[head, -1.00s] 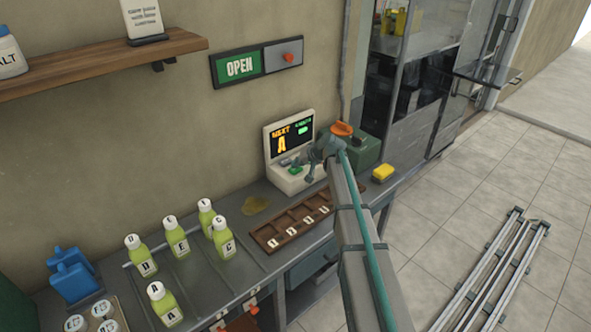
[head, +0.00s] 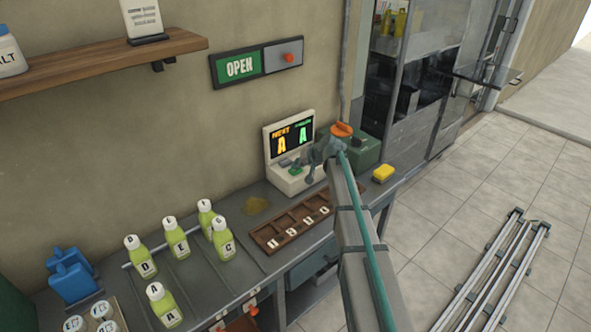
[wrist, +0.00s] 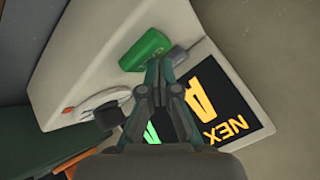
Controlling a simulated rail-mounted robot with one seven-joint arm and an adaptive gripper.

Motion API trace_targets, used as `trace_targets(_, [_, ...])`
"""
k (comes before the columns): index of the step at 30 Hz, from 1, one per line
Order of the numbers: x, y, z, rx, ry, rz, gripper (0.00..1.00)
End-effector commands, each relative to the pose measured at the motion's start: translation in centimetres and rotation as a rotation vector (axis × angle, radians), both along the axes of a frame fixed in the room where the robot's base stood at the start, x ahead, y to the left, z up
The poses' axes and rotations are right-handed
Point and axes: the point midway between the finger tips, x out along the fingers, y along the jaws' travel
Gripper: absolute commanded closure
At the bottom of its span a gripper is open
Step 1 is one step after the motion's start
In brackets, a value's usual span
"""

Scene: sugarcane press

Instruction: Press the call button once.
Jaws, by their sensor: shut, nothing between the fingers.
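The cream console (head: 282,182) stands on the counter against the wall, with a dark screen (head: 292,136) on its upright part. The screen shows an orange "A" on the left and a green "A" on the right. A green call button (wrist: 146,50) sits on the console's sloped base; it is small in the head view (head: 288,161). My gripper (wrist: 162,66) is shut and empty, with its fingertips at the button's near edge in the wrist view. I cannot tell whether they touch it. A small grey block (wrist: 175,55) is beside the button.
Several lettered green bottles (head: 180,243) stand at the counter's left. A wooden tray (head: 262,236) with letter tiles lies in front of the console. An OPEN sign (head: 238,68) hangs above.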

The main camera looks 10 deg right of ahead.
Motion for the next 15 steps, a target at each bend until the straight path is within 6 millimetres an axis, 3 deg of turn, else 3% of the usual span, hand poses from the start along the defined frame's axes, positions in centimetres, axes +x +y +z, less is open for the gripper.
trace_targets(15, [0.0, 0.0, 1.6, 0.000, 0.000, 0.000, 1.00])
